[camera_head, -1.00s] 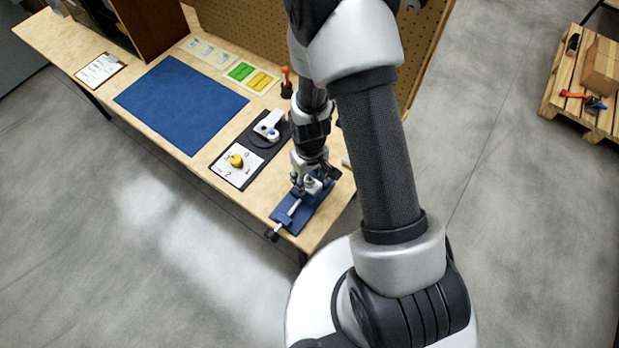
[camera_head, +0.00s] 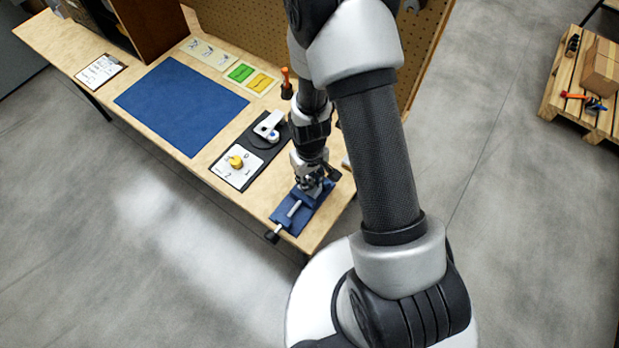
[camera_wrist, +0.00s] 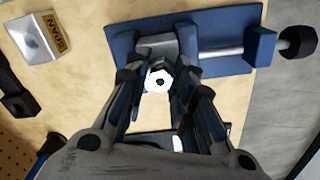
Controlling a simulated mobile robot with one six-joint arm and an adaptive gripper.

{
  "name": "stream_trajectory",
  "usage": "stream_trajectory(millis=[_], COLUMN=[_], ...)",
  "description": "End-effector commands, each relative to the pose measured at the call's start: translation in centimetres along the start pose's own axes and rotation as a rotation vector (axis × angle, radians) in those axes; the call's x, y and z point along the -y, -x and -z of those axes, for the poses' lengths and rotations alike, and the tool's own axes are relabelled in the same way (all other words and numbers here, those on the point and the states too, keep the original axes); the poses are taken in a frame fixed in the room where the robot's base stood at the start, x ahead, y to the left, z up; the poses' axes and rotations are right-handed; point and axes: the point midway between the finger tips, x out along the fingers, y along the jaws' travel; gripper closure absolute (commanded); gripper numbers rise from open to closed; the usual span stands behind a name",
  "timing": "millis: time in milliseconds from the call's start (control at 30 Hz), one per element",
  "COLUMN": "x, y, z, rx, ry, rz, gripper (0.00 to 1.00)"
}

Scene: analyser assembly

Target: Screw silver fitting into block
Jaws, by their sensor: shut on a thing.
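The silver fitting (camera_wrist: 159,80) shows in the wrist view as a bright round end with a dark hole, between my fingertips. My gripper (camera_wrist: 159,84) is shut on it; in the head view my gripper (camera_head: 309,190) is low over the blue vise (camera_head: 283,221). The vise (camera_wrist: 225,20) also shows in the wrist view, with its screw rod and black handle to the right. A grey block (camera_wrist: 160,42) sits at the vise jaws, just beyond the fitting. My fingers hide the fitting's lower part, so I cannot tell how deep it sits.
Left of the vise, a dark mat (camera_head: 279,152) carries a white and grey part, beside a white card with a yellow knob (camera_head: 235,161). A blue mat (camera_head: 181,104) lies farther left. The bench edge is close to the vise.

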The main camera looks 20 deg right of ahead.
Motion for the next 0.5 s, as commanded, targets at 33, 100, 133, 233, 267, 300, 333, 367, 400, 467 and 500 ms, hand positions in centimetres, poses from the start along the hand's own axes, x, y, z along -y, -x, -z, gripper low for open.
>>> stream_trajectory(millis=[33,100,133,233,267,300,333,367,400,467,500], x=[-0.01,-0.02,-0.03,-0.06,-0.05,-0.05,-0.05,-0.05,-0.05,-0.05,-0.04], y=[-0.02,-0.06,-0.08,-0.09,-0.05,-0.03,-0.03,-0.04,-0.06,-0.06,-0.06], z=[0.00,0.01,0.01,0.01,-0.01,-0.01,0.00,0.00,0.00,0.00,-0.01], rx=[0.000,0.000,-0.001,0.000,0.000,0.000,0.000,0.000,0.000,0.000,0.001], ry=[-0.018,-0.081,-0.119,-0.246,-0.250,-0.254,-0.269,-0.292,-0.331,-0.388,-0.416], rz=[0.000,0.000,0.000,0.000,0.000,0.000,0.000,0.000,0.000,0.000,0.000], gripper=[1.00,1.00,1.00,1.00,1.00,1.00,1.00,1.00,1.00,1.00,1.00])
